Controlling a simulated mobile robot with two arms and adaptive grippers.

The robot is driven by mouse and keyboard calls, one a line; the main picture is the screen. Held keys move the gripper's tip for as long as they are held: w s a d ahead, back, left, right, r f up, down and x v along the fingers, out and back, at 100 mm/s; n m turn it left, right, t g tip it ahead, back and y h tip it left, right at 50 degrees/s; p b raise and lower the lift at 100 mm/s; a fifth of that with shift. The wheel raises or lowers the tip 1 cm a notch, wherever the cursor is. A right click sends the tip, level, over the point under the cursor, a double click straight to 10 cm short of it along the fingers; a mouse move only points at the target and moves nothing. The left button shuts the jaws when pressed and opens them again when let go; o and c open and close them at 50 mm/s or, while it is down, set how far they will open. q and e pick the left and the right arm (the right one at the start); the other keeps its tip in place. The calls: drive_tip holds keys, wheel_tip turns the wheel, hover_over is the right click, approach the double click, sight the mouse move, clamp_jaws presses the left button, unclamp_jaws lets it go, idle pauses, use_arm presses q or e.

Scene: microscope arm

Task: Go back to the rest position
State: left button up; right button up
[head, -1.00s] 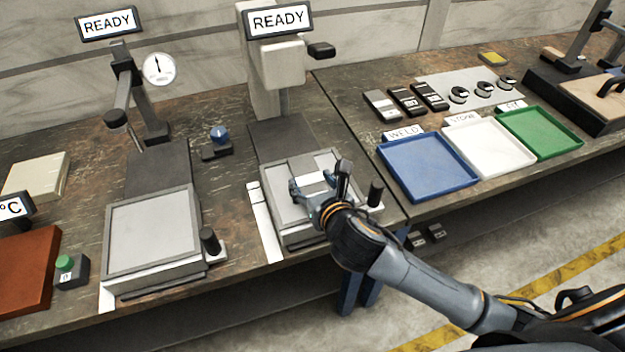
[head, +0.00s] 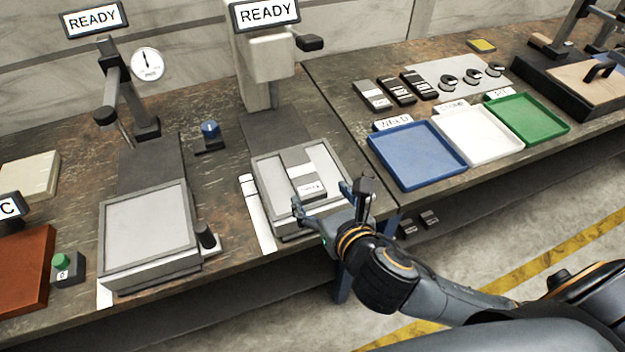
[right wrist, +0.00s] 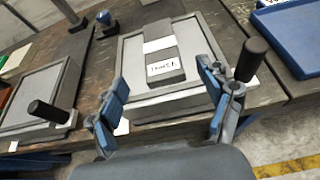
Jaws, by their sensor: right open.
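My right gripper (head: 322,203) is open and empty. It is at the front edge of the grey plate stage (head: 268,180) under the right READY display, and its arm comes in from the lower right. A small grey block with a white label (head: 310,188) lies on that stage, just beyond the fingertips and apart from them. In the right wrist view the two blue-padded fingers (right wrist: 162,98) are spread wide, with the labelled block (right wrist: 165,65) lying beyond them on the stage. My left gripper is not in view.
A black knob (right wrist: 252,58) stands close beside the right finger. Blue (head: 418,158), white (head: 480,138) and green (head: 528,120) trays sit on the bench to the right. A second stage (head: 148,228) stands to the left.

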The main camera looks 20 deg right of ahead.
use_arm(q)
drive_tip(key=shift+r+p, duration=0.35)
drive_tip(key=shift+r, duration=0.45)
use_arm(e)
drive_tip(key=shift+v, duration=1)
drive_tip(key=shift+w, duration=0.1)
